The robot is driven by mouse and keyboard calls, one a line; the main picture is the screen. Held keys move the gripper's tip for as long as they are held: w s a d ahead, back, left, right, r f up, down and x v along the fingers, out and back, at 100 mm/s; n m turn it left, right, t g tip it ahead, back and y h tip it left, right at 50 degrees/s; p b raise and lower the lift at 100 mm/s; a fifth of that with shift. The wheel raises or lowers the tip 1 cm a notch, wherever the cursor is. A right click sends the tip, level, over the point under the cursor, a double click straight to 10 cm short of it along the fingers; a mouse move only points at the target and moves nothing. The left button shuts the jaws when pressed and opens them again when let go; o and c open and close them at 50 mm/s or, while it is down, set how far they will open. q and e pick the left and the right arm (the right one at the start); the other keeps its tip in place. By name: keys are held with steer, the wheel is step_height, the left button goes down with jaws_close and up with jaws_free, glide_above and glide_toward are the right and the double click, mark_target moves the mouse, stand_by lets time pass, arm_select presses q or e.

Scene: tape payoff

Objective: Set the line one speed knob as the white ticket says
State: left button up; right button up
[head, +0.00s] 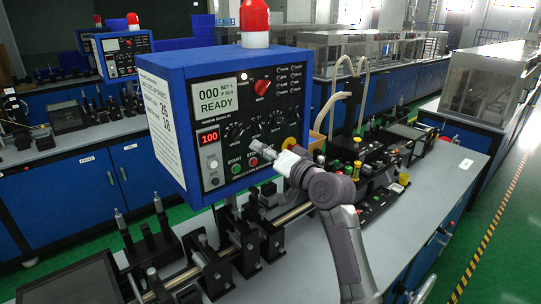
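The blue control box (240,100) stands in the middle of the head view, its black panel facing me. The white ticket (160,118) is on its left side; large digits show on it, but I cannot read the text surely. Several black knobs (238,133) sit in a row across the panel; their labels are too small to tell which is the line one speed knob. My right gripper (260,149) points at the lower panel, below the knob row, and hides part of it. Whether its fingers are open or touching the panel is unclear. My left gripper is out of view.
The display (215,97) reads 000 and READY; a red readout (208,138) shows 100. A red knob (262,87), green START buttons (236,169) and a yellow-ringed button (290,144) are on the panel. A red beacon (254,18) tops the box. Machine parts crowd the grey bench (300,262).

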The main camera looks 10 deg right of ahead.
steer(key=v, duration=0.2)
steer(key=shift+s+d, duration=0.15)
steer(key=shift+s, duration=0.05)
steer(key=shift+f, duration=0.1)
